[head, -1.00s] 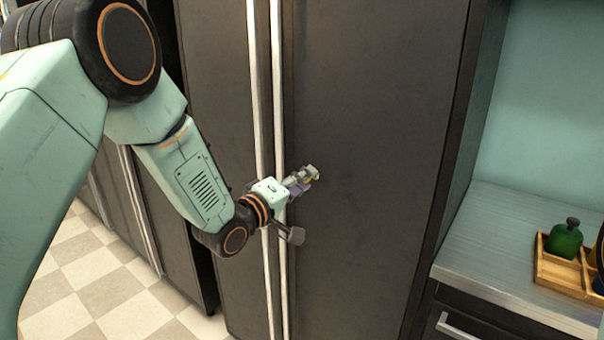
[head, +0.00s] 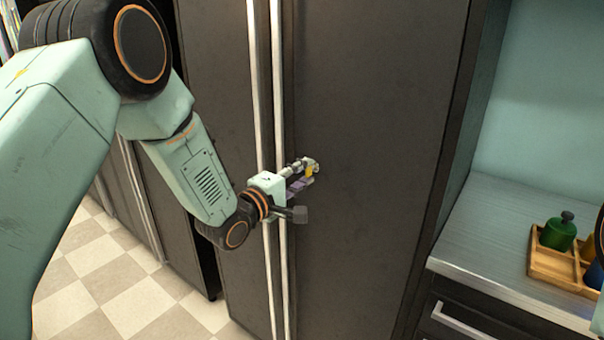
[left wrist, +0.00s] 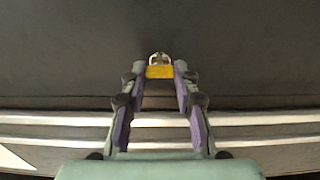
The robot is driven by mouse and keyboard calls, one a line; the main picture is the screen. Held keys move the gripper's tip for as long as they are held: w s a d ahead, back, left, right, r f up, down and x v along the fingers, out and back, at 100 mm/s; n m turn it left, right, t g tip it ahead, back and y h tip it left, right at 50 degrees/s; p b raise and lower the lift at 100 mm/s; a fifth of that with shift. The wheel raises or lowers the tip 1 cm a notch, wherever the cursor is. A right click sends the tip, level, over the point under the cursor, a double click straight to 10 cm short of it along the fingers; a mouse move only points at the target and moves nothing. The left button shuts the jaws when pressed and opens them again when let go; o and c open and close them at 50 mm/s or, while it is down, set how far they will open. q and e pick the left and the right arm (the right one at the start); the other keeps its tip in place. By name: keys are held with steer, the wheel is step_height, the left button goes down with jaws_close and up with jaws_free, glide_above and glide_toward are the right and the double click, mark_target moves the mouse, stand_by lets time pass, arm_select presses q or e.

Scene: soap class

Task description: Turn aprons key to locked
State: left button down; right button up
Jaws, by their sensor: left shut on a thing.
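A small yellow key (head: 309,172) sits at a metal lock on the face of the tall dark cabinet door (head: 370,120). My left gripper (head: 307,173) reaches across the door handles and is shut on the key. In the left wrist view, the yellow key (left wrist: 160,71) lies between the two fingertips of the left gripper (left wrist: 160,74), with the round metal lock (left wrist: 159,58) just beyond it. The exact angle of the key in the lock is hard to tell. My right gripper is not in view.
Two long pale vertical handles (head: 279,120) run down the cabinet beside the left wrist. A counter (head: 480,240) at the right carries a wooden tray (head: 546,262) with a green bottle (head: 558,232). A checkered floor (head: 130,290) shows at lower left.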

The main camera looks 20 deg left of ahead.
arm_select(q)
steer(key=shift+f, duration=0.1)
steer(key=c, duration=1)
jaws_free()
steer(key=v, duration=1.2)
